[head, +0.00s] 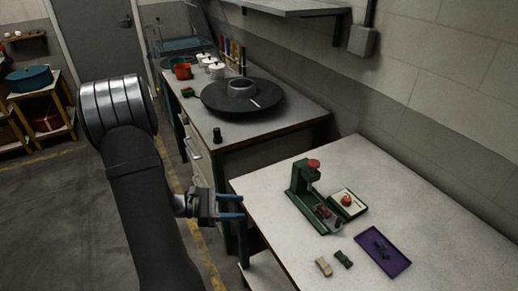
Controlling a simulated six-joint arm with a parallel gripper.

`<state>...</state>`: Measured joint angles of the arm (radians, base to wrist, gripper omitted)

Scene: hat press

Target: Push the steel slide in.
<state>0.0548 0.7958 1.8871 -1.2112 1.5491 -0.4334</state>
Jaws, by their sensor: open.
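A green press (298,180) with a red knob on top stands on the near table. Its low base (325,229) reaches toward the front right, with a small dark reddish piece (323,211) in it. The steel slide is too small to tell apart from the press base, so I cannot tell how far in it sits. My gripper (240,207) has two blue fingers, spread apart with nothing between them. It is at the table's left edge, to the left of the press and apart from it.
Beside the press is an open box (359,209) with an orange-red item. A purple tray (400,263) holds a dark object. A beige block (324,266) and a dark green block (343,259) lie in front. The table's right side is clear.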

